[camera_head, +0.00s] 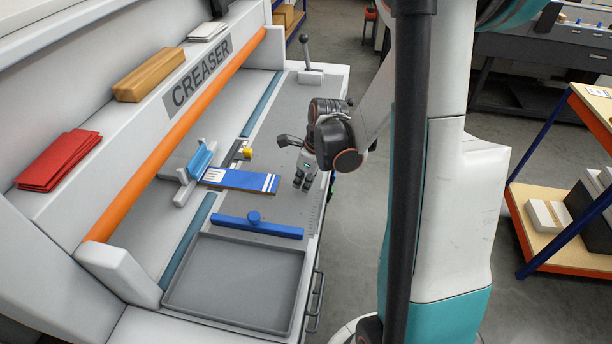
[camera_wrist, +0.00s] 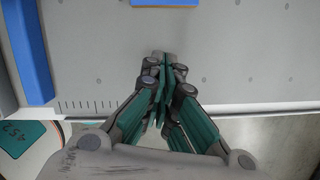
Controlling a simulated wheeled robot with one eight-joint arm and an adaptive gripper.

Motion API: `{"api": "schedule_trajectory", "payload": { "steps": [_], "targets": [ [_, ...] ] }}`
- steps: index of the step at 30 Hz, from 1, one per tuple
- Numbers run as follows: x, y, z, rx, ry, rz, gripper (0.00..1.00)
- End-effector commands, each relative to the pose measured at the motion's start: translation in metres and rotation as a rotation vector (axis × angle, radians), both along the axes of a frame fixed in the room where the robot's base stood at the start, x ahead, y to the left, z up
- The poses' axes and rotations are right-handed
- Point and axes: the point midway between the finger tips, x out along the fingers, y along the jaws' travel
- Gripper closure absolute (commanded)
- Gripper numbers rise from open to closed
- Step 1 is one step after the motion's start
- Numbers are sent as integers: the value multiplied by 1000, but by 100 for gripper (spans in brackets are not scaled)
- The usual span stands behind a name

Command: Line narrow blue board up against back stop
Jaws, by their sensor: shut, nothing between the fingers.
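The narrow blue board (camera_head: 238,180), with white stripes at its right end and a white printed patch at its left, lies flat on the creaser bed. Its left end is beside a light-blue stop piece on a grey bracket (camera_head: 199,162); I cannot tell whether they touch. My gripper (camera_head: 301,183) is over the front of the bed, just right of the board's striped end. In the wrist view my gripper (camera_wrist: 163,62) is shut and empty, and the board's near end (camera_wrist: 165,2) shows at the top edge, apart from the fingertips.
A blue bar with a knob (camera_head: 257,227) lies nearer than the board; it also shows in the wrist view (camera_wrist: 32,52). A grey tray (camera_head: 232,282) sits in front. A yellow-and-black block (camera_head: 244,153) is behind the board. A lever (camera_head: 306,52) stands farther back.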

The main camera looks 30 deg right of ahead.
Motion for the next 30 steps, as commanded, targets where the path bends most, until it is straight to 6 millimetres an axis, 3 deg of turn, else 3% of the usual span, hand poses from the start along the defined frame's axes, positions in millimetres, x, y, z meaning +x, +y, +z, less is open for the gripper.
{"api": "schedule_trajectory", "payload": {
  "steps": [2, 9, 24, 30],
  "targets": [
    [3, 2, -18, 0, 0, 1, 100],
    [30, 19, -12, -1, 0, 3, 100],
    [37, 23, -11, 0, 0, 1, 100],
    [53, 34, -11, 2, -2, 2, 100]
  ]
}}
